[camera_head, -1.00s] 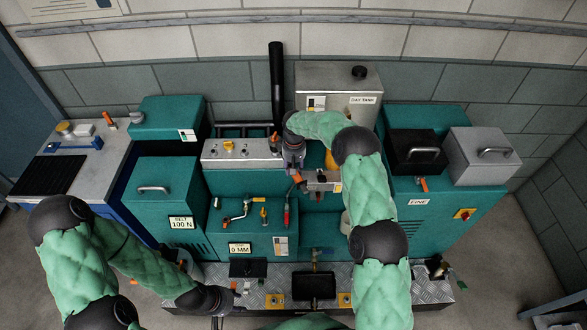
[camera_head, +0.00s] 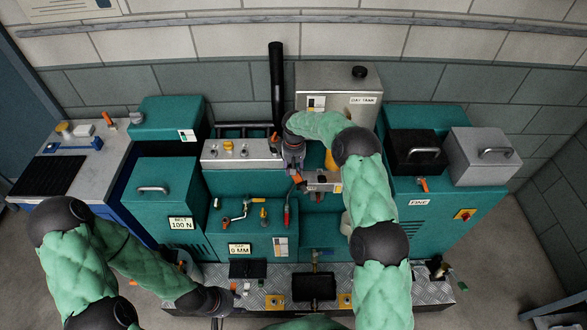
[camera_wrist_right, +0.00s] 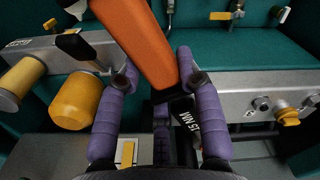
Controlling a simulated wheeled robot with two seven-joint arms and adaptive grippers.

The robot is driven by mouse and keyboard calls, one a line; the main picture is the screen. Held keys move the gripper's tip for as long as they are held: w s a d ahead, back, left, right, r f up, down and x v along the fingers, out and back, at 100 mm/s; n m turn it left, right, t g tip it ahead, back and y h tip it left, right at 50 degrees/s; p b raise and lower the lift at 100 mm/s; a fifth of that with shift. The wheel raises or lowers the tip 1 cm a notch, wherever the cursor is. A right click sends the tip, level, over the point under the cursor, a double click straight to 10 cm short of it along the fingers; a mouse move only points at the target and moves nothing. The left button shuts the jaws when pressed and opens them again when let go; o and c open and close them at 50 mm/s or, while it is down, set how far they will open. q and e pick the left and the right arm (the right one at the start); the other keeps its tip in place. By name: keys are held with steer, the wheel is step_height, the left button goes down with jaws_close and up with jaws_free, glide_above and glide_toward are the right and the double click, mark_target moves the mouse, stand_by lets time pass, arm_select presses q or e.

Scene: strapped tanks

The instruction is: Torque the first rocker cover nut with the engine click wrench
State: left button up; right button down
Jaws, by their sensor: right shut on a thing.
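The rocker cover (camera_head: 242,152) is a silver box on the teal engine, with a yellow cap (camera_head: 228,146) and small nuts on top. In the right wrist view, its silver side with nuts (camera_wrist_right: 262,103) lies right of my fingers. My right gripper (camera_head: 294,165) is beside the cover's right end. It is shut on the engine click wrench, whose orange handle (camera_wrist_right: 143,42) slants between the purple fingers (camera_wrist_right: 157,80); a black part with an NM label shows below. The wrench's working end is hidden. My left gripper (camera_head: 236,293) is low over the deck; its fingers are too small to judge.
A silver day tank (camera_head: 338,82) stands behind my right arm. Black and grey lidded boxes (camera_head: 482,153) sit at right. A black tray (camera_head: 314,287) lies on the metal deck (camera_head: 395,285). A dark pipe (camera_head: 276,85) rises behind the cover. A yellow cylinder (camera_wrist_right: 78,101) is close to my left finger.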

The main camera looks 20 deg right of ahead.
steer(key=shift+f+b, duration=0.9)
steer(key=shift+f, duration=0.45)
steer(key=shift+s+a+m+b, duration=0.1)
steer(key=shift+a+m+b, duration=0.4)
steer(key=shift+a+m, duration=0.8)
steer(key=shift+a, duration=0.15)
steer(key=shift+a+m+b, duration=0.55)
steer(key=shift+a+m, duration=0.25)
steer(key=shift+a, duration=0.65)
steer(key=a+m, duration=0.1)
steer(key=w+a+m+b, duration=0.1)
steer(key=shift+a, duration=0.4)
